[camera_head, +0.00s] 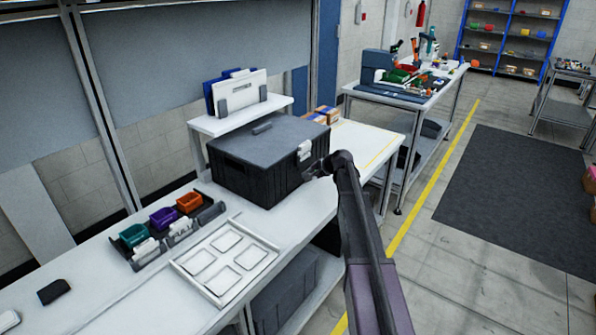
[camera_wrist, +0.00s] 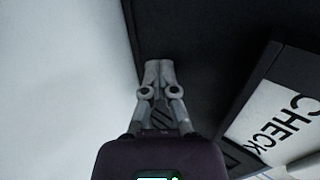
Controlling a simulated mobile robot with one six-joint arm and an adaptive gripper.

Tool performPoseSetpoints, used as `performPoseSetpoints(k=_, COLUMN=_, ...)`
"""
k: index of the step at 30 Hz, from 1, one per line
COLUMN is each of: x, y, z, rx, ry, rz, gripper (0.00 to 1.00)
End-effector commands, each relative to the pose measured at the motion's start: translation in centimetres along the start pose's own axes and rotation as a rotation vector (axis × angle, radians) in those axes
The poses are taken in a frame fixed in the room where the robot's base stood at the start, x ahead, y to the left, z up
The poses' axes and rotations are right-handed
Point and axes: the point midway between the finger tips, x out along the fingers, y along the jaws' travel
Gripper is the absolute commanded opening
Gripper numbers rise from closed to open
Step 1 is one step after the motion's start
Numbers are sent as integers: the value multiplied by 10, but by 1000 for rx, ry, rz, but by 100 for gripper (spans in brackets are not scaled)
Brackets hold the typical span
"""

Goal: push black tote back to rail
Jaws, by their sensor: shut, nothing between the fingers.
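The black tote (camera_head: 255,165) is a lidded box with a white label on its front side, standing on the white bench. My gripper (camera_head: 312,172) is at the tote's front right side, just below the label. In the wrist view my gripper (camera_wrist: 158,66) is shut and empty, its fingertips against or very near the dark wall of the tote (camera_wrist: 200,35); I cannot tell if they touch. A label reading CHECK (camera_wrist: 280,120) is at the right there. No rail behind the tote is clearly visible.
A white raised shelf (camera_head: 238,117) with folders stands behind the tote. Small coloured bins (camera_head: 162,218) and a white tray with square recesses (camera_head: 226,258) lie to its left on the bench. Orange-and-blue boxes (camera_head: 324,114) stand behind it at the right.

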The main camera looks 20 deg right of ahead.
Motion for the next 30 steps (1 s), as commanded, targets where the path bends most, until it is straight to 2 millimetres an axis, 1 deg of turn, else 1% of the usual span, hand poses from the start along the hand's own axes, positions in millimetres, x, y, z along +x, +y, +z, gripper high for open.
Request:
performPoseSetpoints(k=4, x=5, y=-4, z=0, rx=0, ry=-1, rz=0, gripper=0)
performPoseSetpoints(k=10, x=2, y=-1, z=0, rx=0, ry=0, rz=0, gripper=0)
performPoseSetpoints(k=30, x=-35, y=28, z=0, rx=1, ry=1, rz=0, gripper=0)
